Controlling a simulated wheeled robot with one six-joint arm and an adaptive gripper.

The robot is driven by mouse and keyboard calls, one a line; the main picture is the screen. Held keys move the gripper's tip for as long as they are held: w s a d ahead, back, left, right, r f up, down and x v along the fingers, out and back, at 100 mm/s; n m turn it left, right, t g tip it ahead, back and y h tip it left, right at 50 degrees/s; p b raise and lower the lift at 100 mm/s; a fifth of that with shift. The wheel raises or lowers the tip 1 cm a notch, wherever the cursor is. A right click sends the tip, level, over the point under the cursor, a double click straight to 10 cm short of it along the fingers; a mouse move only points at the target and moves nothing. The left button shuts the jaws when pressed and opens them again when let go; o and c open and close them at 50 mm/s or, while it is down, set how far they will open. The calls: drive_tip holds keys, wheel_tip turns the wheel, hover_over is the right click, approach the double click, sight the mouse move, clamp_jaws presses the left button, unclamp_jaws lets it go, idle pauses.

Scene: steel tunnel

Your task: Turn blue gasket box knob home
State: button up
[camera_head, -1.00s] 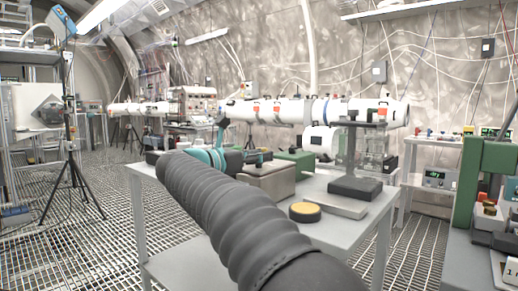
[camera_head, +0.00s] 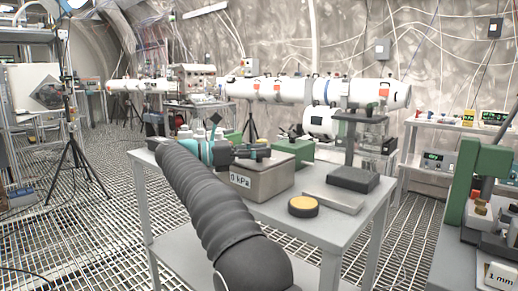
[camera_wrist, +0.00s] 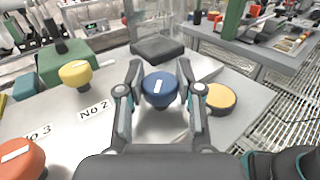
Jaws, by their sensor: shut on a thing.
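The blue knob (camera_wrist: 160,92) sits between my two fingers in the wrist view, with a short white mark on its top running nearly up and down. My gripper (camera_wrist: 161,91) is shut on the knob's sides. The gasket box (camera_head: 262,182) is a grey block on the table in the head view, with a "0 kPa" label on its front. My gripper (camera_head: 258,154) is over its top there, and the blue knob is hidden. In the wrist view a yellow knob (camera_wrist: 75,73) by "No 2" and an orange knob (camera_wrist: 20,160) by "No 3" stand to the left.
A black disc with a yellow top (camera_head: 303,207) lies beside the box on the table (camera_head: 322,232). A stand with a dark base (camera_head: 352,180) is behind it. A green frame (camera_head: 478,185) on another bench is at the right.

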drive_tip(key=o, duration=1.2)
drive_tip(key=shift+d, duration=0.15)
drive_tip(key=shift+f+t+b, duration=0.1)
drive_tip(key=shift+t+b, duration=0.2)
drive_tip(key=shift+b, duration=0.1)
